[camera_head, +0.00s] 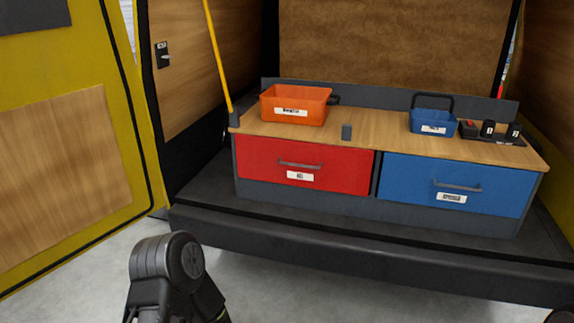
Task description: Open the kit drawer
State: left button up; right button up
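Two drawers sit side by side in a low cabinet in the back of a vehicle. The red drawer (336,170) is on the left, with a grey bar handle (300,165) and a short white label (300,176). The blue drawer (485,197) is on the right, with a grey bar handle (457,186) and a longer white label (451,198). Both drawers are shut. The labels are too small to read surely, so I cannot tell by text which is the kit drawer. Part of my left arm shows at the bottom left, below the red drawer. Neither gripper is in view.
A dark bumper ledge (380,258) runs in front. A yellow door (50,75) stands open at left.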

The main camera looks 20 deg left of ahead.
aim_at(332, 167)
jog(key=i+l, duration=0.2)
jog(key=i, duration=0.25)
jog(key=i+l, duration=0.25)
jog(key=i, duration=0.2)
jog(key=i+l, duration=0.2)
jog(key=i, duration=0.25)
jog(key=i+l, duration=0.2)
jog(key=i, duration=0.25)
